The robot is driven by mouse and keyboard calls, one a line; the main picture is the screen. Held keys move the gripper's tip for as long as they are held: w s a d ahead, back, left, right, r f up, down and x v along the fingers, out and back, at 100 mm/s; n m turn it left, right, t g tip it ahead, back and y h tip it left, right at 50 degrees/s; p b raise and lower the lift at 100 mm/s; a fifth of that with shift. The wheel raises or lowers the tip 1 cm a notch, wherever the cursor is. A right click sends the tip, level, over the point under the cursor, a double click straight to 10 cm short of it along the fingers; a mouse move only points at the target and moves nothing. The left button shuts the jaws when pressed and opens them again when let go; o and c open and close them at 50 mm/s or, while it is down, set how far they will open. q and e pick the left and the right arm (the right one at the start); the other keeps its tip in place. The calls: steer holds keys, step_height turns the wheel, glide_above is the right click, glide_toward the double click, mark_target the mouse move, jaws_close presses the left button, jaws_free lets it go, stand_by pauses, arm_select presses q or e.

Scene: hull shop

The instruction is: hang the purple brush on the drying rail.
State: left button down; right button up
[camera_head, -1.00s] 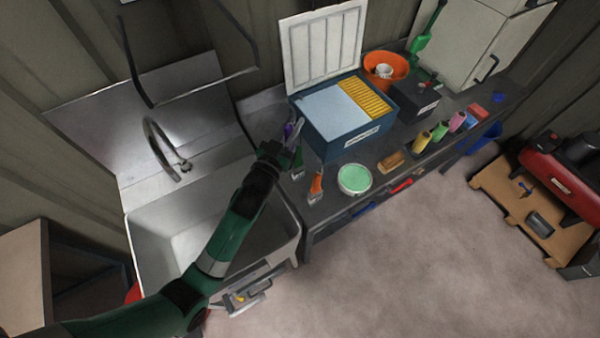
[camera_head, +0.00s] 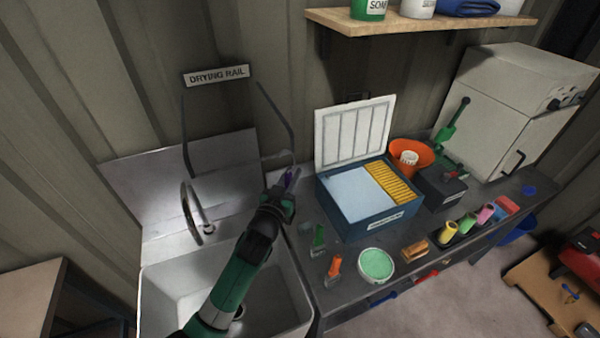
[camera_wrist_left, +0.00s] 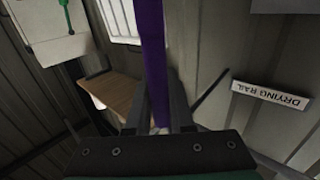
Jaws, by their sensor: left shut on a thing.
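The purple brush (camera_head: 291,178) is in my left gripper (camera_head: 283,196), raised above the back right part of the sink; only a small purple part shows there. In the left wrist view, its purple handle (camera_wrist_left: 152,60) runs up from between the fingers of my left gripper (camera_wrist_left: 160,118), which is shut on it. The bristles cannot be made out. The drying rail (camera_head: 187,135) is a dark bar frame on the wall behind the sink, under its sign (camera_head: 217,75). The brush is apart from the sign, to its right and lower. My right gripper is out of view.
The sink (camera_head: 160,295) with a curved tap (camera_head: 187,212) lies below the rail. On the counter to the right are a green brush (camera_head: 318,238), an orange brush (camera_head: 334,268), a green-topped tub (camera_head: 376,265) and a blue box (camera_head: 372,220) with its lid raised. A shelf (camera_head: 420,22) hangs above.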

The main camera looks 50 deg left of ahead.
arm_select(q)
steer(key=s+a+f+p, duration=0.3)
steer(key=a, duration=0.2)
steer(key=shift+s+a, duration=0.2)
steer(key=shift+a, duration=0.1)
stand_by(0.5)
steer(key=c, duration=0.7)
jaws_free()
steer(key=v, duration=1.1)
steer(key=shift+s, duration=0.3)
